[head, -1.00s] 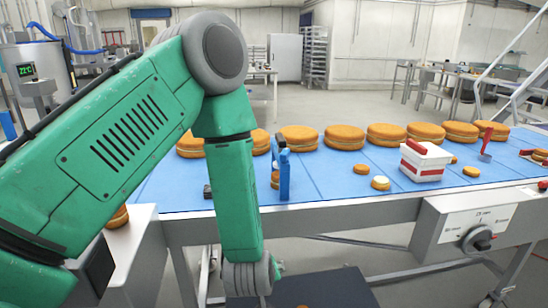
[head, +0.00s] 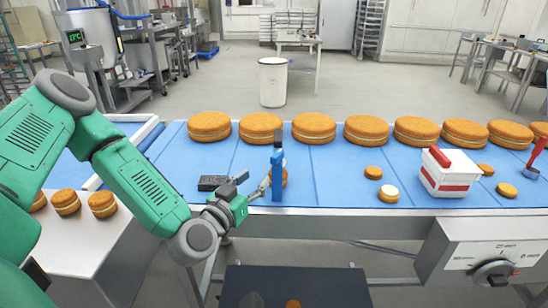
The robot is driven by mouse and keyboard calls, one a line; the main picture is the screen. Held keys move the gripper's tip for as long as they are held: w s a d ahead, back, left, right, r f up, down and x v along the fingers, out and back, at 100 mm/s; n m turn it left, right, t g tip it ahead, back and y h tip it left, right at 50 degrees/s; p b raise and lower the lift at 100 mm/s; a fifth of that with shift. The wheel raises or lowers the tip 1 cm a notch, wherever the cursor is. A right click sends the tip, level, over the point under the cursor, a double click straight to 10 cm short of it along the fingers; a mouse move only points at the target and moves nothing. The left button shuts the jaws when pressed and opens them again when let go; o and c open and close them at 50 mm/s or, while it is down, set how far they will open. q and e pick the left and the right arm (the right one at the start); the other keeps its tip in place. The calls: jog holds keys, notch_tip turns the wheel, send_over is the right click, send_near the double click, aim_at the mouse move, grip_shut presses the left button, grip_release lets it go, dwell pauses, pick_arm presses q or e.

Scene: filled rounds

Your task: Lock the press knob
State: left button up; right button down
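The black press knob (head: 493,273) sits on the front of a grey control box (head: 445,240) at the lower right. Small labels surround it on a white plate; its exact setting is too small to read. My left gripper (head: 257,181) is at the near edge of the blue belt, far to the left of the knob. Its fingers look spread, with nothing between them. It is just left of an upright blue post (head: 277,178); I cannot tell whether they touch. My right gripper is out of view.
Large filled rounds (head: 314,128) line the back of the blue belt (head: 330,170). A red-and-white tub (head: 449,173), small rounds (head: 388,193) and a red-handled tool (head: 535,158) lie right. A black block (head: 212,183) is beside my gripper. A dark platform (head: 330,285) lies below.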

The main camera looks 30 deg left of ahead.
aim_at(272, 163)
pick_arm(q)
jog(key=w, duration=1)
jog(key=shift+w+a+p, duration=0.25)
jog(key=shift+a+p, duration=0.15)
grip_shut()
